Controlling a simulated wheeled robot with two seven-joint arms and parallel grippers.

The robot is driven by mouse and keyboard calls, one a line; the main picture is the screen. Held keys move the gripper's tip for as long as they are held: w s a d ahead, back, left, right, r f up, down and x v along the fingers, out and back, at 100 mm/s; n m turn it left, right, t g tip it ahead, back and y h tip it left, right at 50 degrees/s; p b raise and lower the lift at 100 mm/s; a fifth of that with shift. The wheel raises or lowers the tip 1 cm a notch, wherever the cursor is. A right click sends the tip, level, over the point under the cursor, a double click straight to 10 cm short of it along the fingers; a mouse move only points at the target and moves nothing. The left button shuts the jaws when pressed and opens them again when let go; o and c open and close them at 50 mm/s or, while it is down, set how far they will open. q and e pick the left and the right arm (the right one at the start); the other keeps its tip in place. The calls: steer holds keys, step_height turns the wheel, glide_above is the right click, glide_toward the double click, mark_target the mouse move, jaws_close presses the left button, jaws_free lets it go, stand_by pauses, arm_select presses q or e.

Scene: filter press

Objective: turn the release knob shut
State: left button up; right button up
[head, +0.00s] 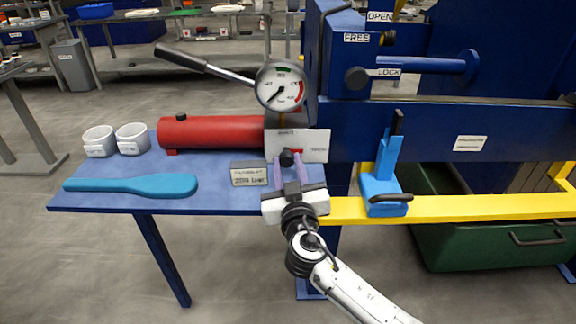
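The fingers stand apart and I see no clear contact with the knob. A dial gauge (281,87) stands above the block. My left gripper is out of view.
The red cylinder (221,132) and its pump lever (204,64) are to the left. A label block (249,174), blue paddle (131,185) and two white cups (132,138) are on the blue table (230,204). A blue clamp (384,185) stands right, by the yellow rail (470,208).

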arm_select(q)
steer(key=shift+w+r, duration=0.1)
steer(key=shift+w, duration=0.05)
arm_select(e)
steer(key=c, duration=0.4)
